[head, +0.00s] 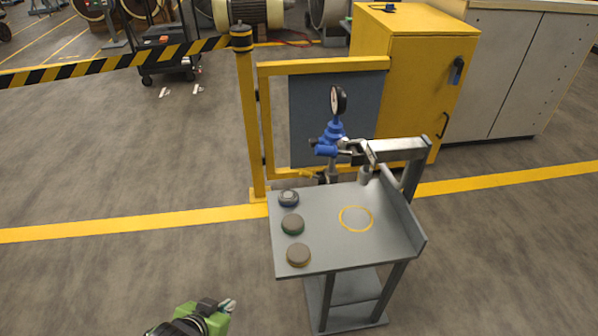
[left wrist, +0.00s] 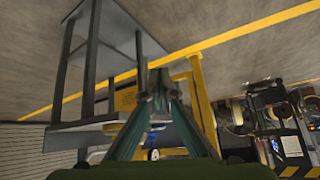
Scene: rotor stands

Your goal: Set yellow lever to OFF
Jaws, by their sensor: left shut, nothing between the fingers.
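A small yellow lever (head: 310,174) appears to stick out to the left at the foot of the blue valve with a round gauge (head: 334,132), behind the grey stand table. It is small, and I cannot read any ON or OFF marking or tell its setting. My left gripper (head: 231,304) is at the bottom of the head view, in front and to the left of the stand, well apart from the lever. In the left wrist view its fingers (left wrist: 153,82) come together, shut and empty. My right gripper is not in view.
The grey stand table (head: 330,240) has several round knobs along its left side and a yellow ring mark. A yellow post (head: 250,130) and gate frame stand behind it. A yellow cabinet (head: 420,85) is at the back. The floor left of the stand is clear.

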